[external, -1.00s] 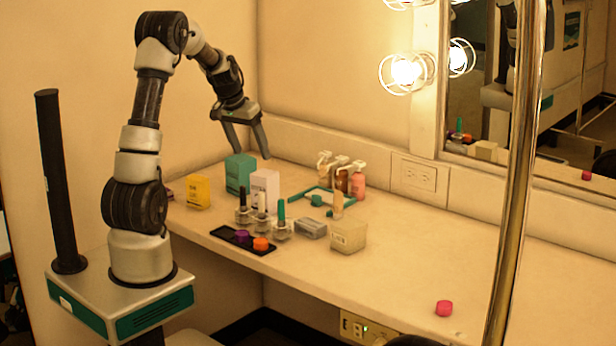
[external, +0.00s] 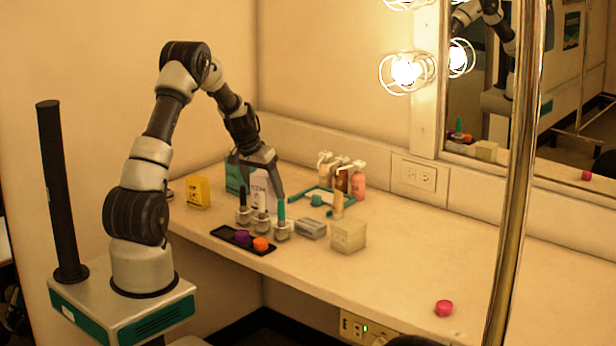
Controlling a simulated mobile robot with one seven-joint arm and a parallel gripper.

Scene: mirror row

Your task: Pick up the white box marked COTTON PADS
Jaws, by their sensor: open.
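The white box (external: 259,186) stands upright on the counter, beside the green box (external: 233,177). Its dark lettering is too small to read fully. My gripper (external: 263,192) is open, pointing down over the white box. One finger shows at the box's left side and the other at its right side. The fingers cover parts of the box, and I cannot tell whether they touch it.
A yellow box (external: 198,192) stands to the left. Several small bottles, one with a teal cap (external: 281,210), stand close in front. A black tray (external: 243,240) holds purple and orange caps. A cream container (external: 348,236) and pump bottles (external: 357,181) are to the right. The counter's right part is mostly clear.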

